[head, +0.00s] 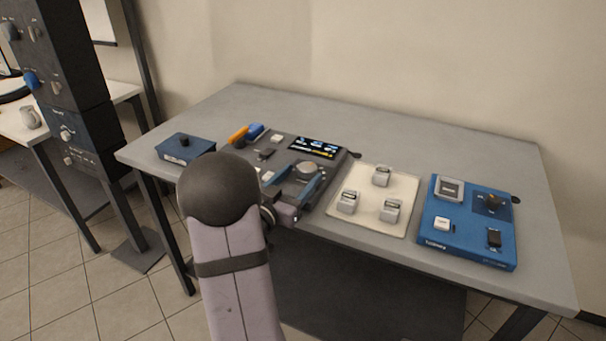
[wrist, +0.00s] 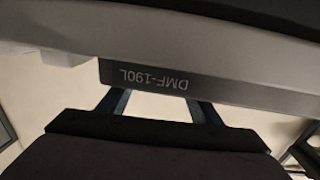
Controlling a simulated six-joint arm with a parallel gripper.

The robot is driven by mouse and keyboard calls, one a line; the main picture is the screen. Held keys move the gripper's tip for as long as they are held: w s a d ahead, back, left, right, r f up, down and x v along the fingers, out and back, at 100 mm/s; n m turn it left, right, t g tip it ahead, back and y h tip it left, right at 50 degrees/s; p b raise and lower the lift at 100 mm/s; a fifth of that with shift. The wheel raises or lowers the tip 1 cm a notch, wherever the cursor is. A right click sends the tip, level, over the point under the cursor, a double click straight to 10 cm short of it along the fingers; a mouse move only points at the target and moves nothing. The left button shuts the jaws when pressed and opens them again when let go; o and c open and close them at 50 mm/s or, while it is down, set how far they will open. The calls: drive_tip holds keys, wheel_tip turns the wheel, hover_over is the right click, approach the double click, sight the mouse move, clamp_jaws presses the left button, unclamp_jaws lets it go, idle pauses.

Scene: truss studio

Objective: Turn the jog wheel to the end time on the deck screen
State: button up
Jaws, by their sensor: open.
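The dark deck (head: 270,150) lies on the grey table, left of its middle, partly behind my arm. Its screen (head: 313,147) is lit with white, blue and yellow marks too small to read. The grey jog wheel (head: 306,171) is on the deck in front of the screen. My gripper (head: 300,186) is at the jog wheel with its fingers apart, one on each side of it as far as the head view shows; contact cannot be told. In the wrist view my gripper's two fingers (wrist: 158,108) are spread in front of a dark edge (wrist: 150,80) printed "DMF-190L", upside down.
A small blue box (head: 186,148) stands left of the deck. A cream tray (head: 367,213) with 3 grey blocks lies to the right, then a blue panel (head: 467,238) with a knob and switches. The table's back strip (head: 420,145) is clear.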

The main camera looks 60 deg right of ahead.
sight(290, 194)
drive_tip(key=shift+w+a, duration=0.15)
drive_tip(key=shift+a, duration=2.3)
drive_tip(key=shift+r, duration=0.1)
